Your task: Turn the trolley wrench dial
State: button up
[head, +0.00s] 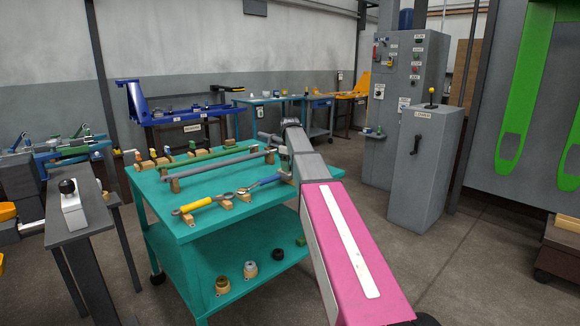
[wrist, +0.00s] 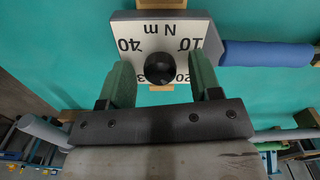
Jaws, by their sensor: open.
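The dial (wrist: 165,34) is a pale plate on a grey block with a black round knob (wrist: 160,68) at its middle; it reads "N m", 10, 40 and 20, upside down. My gripper (wrist: 162,76) has its two green fingers apart, one on each side of the knob, with gaps visible. A blue handle (wrist: 268,53) extends right from the dial block. In the head view, a blue-handled wrench (head: 267,181) lies on the teal trolley (head: 228,226); the dial and my fingertips are hidden there behind my arm.
A yellow-handled wrench (head: 198,205) lies on wooden blocks at the trolley's front. A long grey bar (head: 215,168) and several tools lie behind it. A grey lever cabinet (head: 425,165) stands to the right, with open floor between.

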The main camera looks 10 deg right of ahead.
jog(key=c, duration=0.9)
jog(key=shift+c, duration=0.2)
jog(key=shift+m, duration=0.3)
jog(key=m, duration=0.3)
jog(key=shift+m, duration=0.4)
jog(key=m, duration=0.3)
jog(key=shift+m, duration=0.3)
jog(key=m, duration=0.4)
jog(key=shift+m, duration=1.8)
